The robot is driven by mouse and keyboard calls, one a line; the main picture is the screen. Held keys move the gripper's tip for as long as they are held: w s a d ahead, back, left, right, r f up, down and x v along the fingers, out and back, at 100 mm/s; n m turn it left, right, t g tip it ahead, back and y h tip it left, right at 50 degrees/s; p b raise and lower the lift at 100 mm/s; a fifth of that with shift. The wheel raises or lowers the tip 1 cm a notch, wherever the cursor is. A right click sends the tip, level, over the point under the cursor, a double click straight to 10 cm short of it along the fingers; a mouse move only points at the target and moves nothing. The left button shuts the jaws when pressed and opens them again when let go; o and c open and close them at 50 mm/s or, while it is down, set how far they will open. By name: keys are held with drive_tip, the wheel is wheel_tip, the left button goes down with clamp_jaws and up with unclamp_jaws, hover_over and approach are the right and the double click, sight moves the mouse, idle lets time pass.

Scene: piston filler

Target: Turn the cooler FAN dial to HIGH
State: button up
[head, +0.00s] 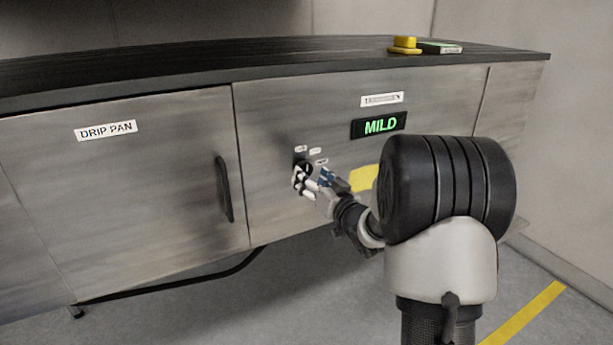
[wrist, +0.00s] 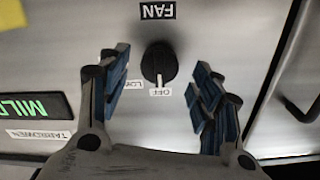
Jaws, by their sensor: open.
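The black FAN dial (wrist: 159,63) sits on the steel panel, in the middle of the wrist view. Its white pointer mark faces the OFF label (wrist: 160,92). The LOW label (wrist: 126,86) is beside it, partly covered by a finger; I cannot read a HIGH label. The FAN label (wrist: 157,10) is at the top of the wrist view. My gripper (wrist: 160,88) is open, its blue-padded fingers on either side of the dial, with a gap on each side. In the head view my gripper (head: 306,180) is at the panel and hides most of the dial.
A green display (head: 379,125) reads MILD, right of the dial. A DRIP PAN door (head: 60,150) with a black handle (head: 224,189) is to the left.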

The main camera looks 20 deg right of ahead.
sight(306, 172)
drive_tip(key=w, duration=0.3)
drive_tip(key=shift+w+a, duration=0.1)
drive_tip(key=shift+w, duration=0.2)
drive_tip(key=shift+c, duration=0.5)
drive_tip(key=c, duration=1)
